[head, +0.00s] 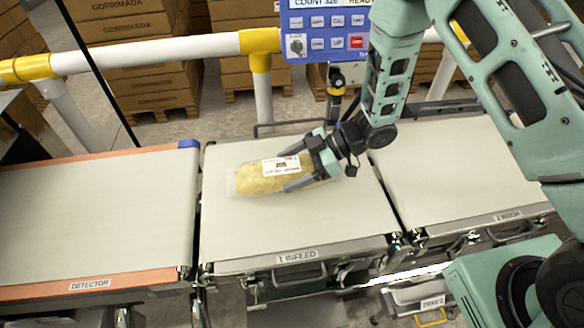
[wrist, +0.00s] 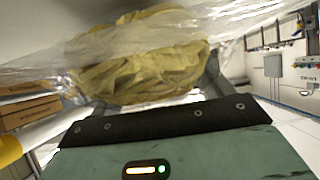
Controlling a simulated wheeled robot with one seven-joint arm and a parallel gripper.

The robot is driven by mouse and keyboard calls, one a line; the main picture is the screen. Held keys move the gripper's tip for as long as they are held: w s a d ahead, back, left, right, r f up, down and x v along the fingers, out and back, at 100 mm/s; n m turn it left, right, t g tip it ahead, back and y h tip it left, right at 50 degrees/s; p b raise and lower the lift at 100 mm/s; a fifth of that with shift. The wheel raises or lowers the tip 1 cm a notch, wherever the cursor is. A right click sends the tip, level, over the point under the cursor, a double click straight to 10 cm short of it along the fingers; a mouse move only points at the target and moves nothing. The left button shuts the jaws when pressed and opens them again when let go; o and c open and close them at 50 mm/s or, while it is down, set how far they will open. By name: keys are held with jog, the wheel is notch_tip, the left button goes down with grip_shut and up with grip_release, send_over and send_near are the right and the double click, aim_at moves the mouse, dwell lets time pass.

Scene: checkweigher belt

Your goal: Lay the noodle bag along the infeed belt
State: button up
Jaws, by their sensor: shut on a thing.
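The noodle bag (head: 255,177) is a clear bag of yellow noodles with a white label. In the head view it lies lengthwise, left to right, over the middle of the infeed belt (head: 290,228), near its far half. I cannot tell whether its underside touches the belt. My gripper (head: 289,169) comes in from the right and is shut on the bag's right part, one finger on each side. In the wrist view the noodle bag (wrist: 145,60) fills the space in front of my gripper, its clear film stretching across the picture.
The detector belt (head: 95,210) adjoins on the left, the weigher belt (head: 455,180) on the right, both bare. A blue control panel (head: 325,45) and a white-yellow rail (head: 150,52) stand behind. A tray (head: 432,302) sits below the front right. Stacked cartons (head: 130,60) stand beyond.

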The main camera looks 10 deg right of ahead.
jog(key=shift+f, duration=0.4)
jog(key=o, duration=1.3)
jog(key=shift+f, duration=0.15)
